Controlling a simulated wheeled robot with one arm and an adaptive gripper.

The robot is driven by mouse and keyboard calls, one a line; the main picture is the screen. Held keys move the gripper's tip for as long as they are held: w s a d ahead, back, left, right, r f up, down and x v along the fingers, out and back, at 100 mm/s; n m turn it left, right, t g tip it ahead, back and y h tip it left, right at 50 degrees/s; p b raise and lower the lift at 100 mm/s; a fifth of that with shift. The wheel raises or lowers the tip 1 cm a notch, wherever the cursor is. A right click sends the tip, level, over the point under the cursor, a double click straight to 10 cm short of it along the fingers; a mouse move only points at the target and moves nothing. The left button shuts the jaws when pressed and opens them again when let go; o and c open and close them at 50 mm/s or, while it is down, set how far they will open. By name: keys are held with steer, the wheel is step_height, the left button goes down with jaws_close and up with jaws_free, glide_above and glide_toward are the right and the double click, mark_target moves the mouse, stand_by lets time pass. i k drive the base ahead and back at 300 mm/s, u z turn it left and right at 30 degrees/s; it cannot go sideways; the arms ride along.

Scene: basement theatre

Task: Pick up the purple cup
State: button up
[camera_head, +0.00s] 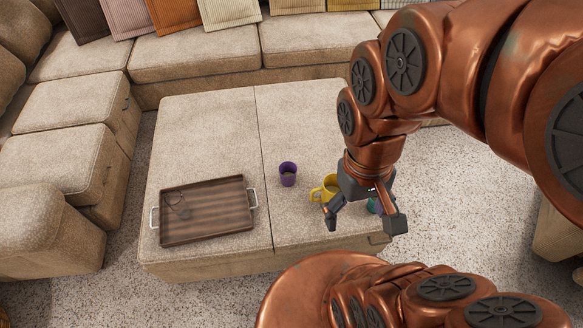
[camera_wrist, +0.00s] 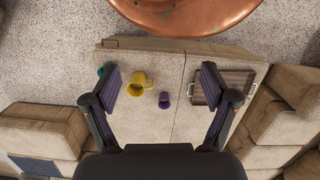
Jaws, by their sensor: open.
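The purple cup (camera_head: 288,174) stands upright on the beige ottoman (camera_head: 205,125), right of its centre seam in the head view. It also shows in the wrist view (camera_wrist: 164,100), between my fingers and well beyond them. My gripper (camera_head: 364,222) is open and empty above the ottoman, to the right of the purple cup and nearer the front. A yellow mug (camera_head: 330,185) stands between the purple cup and my gripper, partly hidden by it. A teal cup (camera_head: 375,205) is mostly hidden behind my gripper.
A dark wooden tray (camera_head: 207,232) with metal handles lies on the ottoman's left half, with a small dark object in it. A beige sectional sofa (camera_head: 195,55) with several cushions runs along the back and left. The ottoman behind the purple cup is clear.

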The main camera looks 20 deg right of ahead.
mark_target(288, 169)
steer(key=u, duration=3.05)
steer(key=k, duration=1.15)
steer(key=z, duration=0.35)
